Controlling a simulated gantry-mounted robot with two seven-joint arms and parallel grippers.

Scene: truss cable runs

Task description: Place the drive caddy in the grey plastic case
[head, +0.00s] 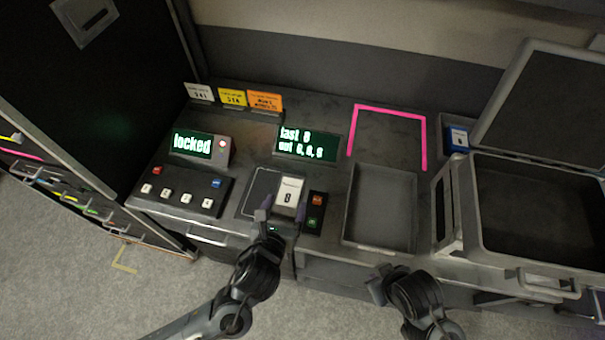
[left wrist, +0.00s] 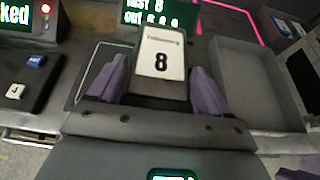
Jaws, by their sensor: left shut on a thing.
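My left gripper (head: 280,215) is shut on the drive caddy (head: 289,191), a dark block with a white label marked 8. In the left wrist view the caddy (left wrist: 161,58) sits between the two purple-grey fingers, label up, over a dark pad on the bench. Whether it touches the pad is unclear. The grey plastic case (head: 446,205) stands open at the right, lid raised behind it; its dark inside looks empty. My right gripper (head: 378,288) is at the bench's front edge, below the tray; its fingers are not clear.
An empty grey tray (head: 348,226) lies between caddy and case, with a pink outline (head: 387,107) behind it. A button box (head: 181,192), a "locked" display (head: 193,145) and a second display (head: 307,145) stand left and behind. A blue item (head: 457,138) sits beside the case.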

